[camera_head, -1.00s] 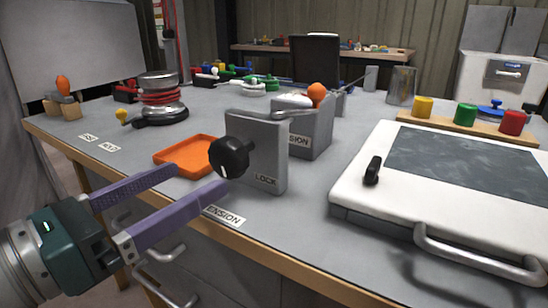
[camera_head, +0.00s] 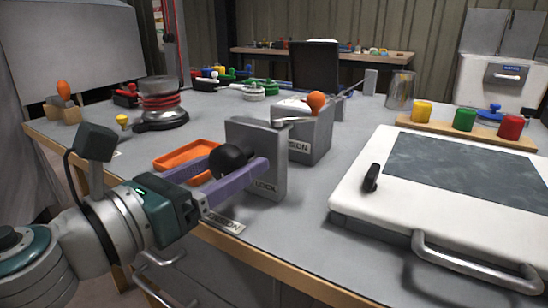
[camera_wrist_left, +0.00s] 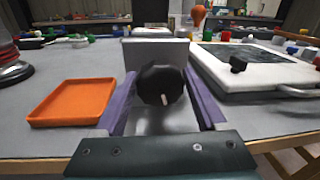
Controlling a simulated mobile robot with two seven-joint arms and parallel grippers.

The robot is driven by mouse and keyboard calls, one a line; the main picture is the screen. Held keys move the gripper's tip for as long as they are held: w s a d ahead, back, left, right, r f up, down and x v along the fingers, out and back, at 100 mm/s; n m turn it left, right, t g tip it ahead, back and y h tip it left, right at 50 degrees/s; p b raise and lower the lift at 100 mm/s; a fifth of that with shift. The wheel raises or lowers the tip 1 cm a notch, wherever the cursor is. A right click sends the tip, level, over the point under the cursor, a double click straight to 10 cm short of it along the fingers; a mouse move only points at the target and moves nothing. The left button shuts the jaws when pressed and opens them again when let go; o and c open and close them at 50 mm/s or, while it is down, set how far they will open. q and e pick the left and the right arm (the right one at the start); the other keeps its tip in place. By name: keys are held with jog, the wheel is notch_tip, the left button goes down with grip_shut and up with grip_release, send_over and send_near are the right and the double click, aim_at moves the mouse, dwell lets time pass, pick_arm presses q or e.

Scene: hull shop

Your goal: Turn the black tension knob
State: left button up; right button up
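The black tension knob (camera_head: 231,157) is round and sits on the front of an upright grey block (camera_head: 266,142) marked "LOCK". It also shows in the left wrist view (camera_wrist_left: 162,83), with a white pointer line toward its lower edge. My left gripper (camera_head: 238,163) has its two purple fingers on either side of the knob. In the left wrist view there is a gap between the knob and each finger, so the gripper is open around it. Part of the knob is hidden by the near finger in the head view. My right gripper is not in view.
An orange tray (camera_head: 172,161) lies close to the left of the block. A second grey block (camera_head: 309,146) with an orange-knobbed lever (camera_head: 316,103) stands behind it. A white-framed panel (camera_head: 400,208) with a handle fills the right. The bench edge runs below my gripper.

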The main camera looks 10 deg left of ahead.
pick_arm(q)
jog(key=c, duration=1)
